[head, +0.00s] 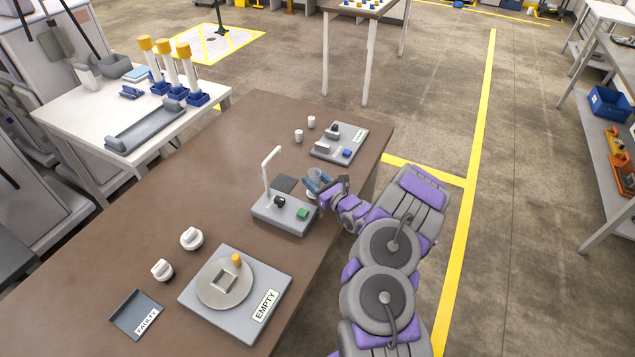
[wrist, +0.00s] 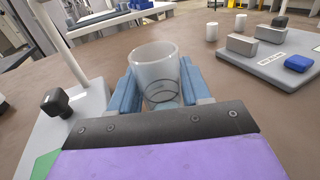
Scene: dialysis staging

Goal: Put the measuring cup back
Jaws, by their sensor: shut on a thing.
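The measuring cup (wrist: 155,72) is a clear, translucent cup. It stands upright between the two blue fingers of my gripper (wrist: 157,92) in the wrist view. My gripper is shut on the cup, with a finger on each side of it. In the head view my gripper (head: 318,184) is at the right side of the brown table, beside the grey tap station (head: 272,218) with its white spout, black knob and green button. The cup (head: 313,176) is small there and partly covered by the fingers. I cannot tell whether its base touches anything.
A dark square pad (head: 285,184) lies behind the tap station. A grey plate with blocks (head: 345,135) and two white cylinders (head: 299,135) stand farther back. A turntable marked EMPTY (head: 263,325), a FAULTY tray (head: 124,309) and two white knobs (head: 191,238) are in front. The middle left tabletop is clear.

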